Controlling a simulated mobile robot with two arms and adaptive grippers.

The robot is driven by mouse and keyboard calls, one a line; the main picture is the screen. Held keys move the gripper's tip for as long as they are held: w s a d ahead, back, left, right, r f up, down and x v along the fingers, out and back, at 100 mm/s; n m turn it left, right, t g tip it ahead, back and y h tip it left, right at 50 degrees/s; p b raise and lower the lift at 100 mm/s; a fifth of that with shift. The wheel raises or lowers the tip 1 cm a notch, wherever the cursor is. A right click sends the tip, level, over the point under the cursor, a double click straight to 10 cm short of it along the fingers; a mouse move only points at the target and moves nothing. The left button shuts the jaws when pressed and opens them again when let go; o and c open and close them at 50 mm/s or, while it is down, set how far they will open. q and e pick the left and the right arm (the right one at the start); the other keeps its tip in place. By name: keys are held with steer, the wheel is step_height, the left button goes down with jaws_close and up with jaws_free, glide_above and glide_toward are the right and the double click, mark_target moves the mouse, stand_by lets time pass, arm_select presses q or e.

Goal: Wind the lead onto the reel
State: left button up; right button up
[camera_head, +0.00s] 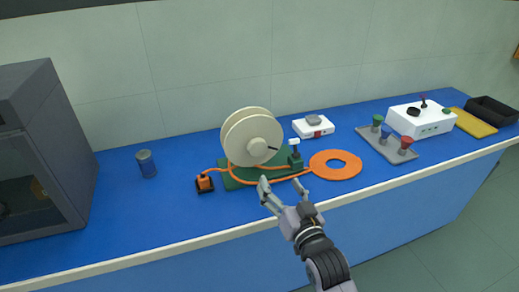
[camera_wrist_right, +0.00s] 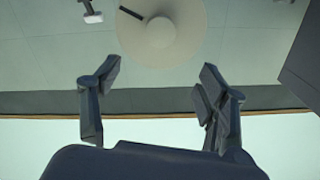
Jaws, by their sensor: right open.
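A cream reel (camera_head: 250,137) stands on a green base (camera_head: 235,181) on the blue bench. A dark crank handle shows on its front face, and the reel's hub also shows in the right wrist view (camera_wrist_right: 160,32). The orange lead (camera_head: 336,165) lies in a flat coil to the right of the base. Its strand runs past the base to a small orange-and-black block (camera_head: 204,184) at the left. My right gripper (camera_head: 285,187) is open and empty, in front of the base and below the reel. My left gripper is out of view.
Behind are a white box (camera_head: 313,127), a grey tray (camera_head: 388,150) with coloured knobs, a white control box (camera_head: 421,119), a yellow mat (camera_head: 473,123) and a black bin (camera_head: 493,110).

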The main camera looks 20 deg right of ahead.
mark_target(259, 148)
steer(key=w, duration=0.5)
steer(key=w+p, duration=0.1)
steer(key=w, duration=1)
steer(key=shift+a+p, duration=0.3)
steer(key=shift+p, duration=0.05)
steer(key=shift+c, duration=0.3)
jaws_close()
